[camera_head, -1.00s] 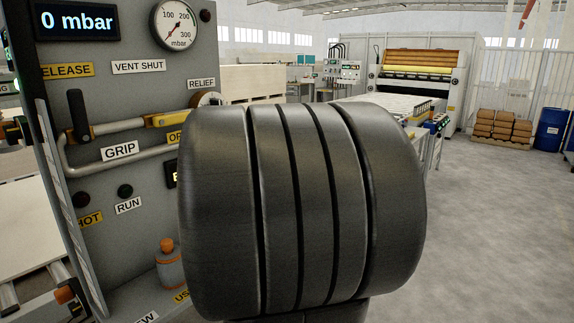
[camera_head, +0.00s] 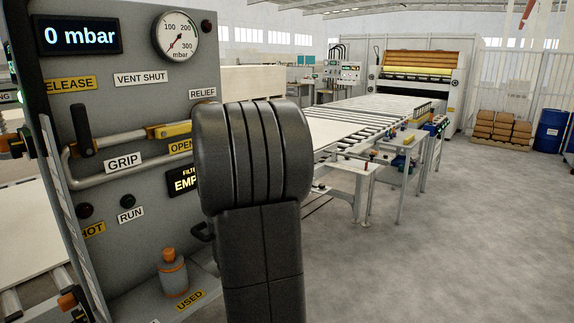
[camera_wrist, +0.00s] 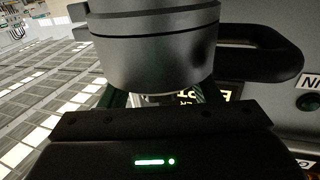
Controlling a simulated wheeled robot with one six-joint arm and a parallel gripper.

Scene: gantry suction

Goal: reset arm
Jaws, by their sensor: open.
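My arm (camera_head: 253,160), dark grey, stands upright in the middle of the head view and hides part of the control panel behind it. My gripper (camera_wrist: 160,97) shows in the wrist view as a black body with a green light; it is open. A grey ribbed cylinder (camera_wrist: 152,45) with a black loop handle (camera_wrist: 265,50) fills the upper wrist view, close beyond the gripper. I cannot tell whether they touch. In the head view my arm hides the cylinder; a black handle (camera_head: 203,232) shows just left of the arm.
The control panel (camera_head: 130,205) stands at the left with a gauge (camera_head: 176,36), a 0 mbar display (camera_head: 80,36), a lever (camera_head: 80,130) and an orange-capped bottle (camera_head: 173,275). A roller conveyor (camera_head: 365,120) runs behind. The floor (camera_head: 450,245) at right is clear.

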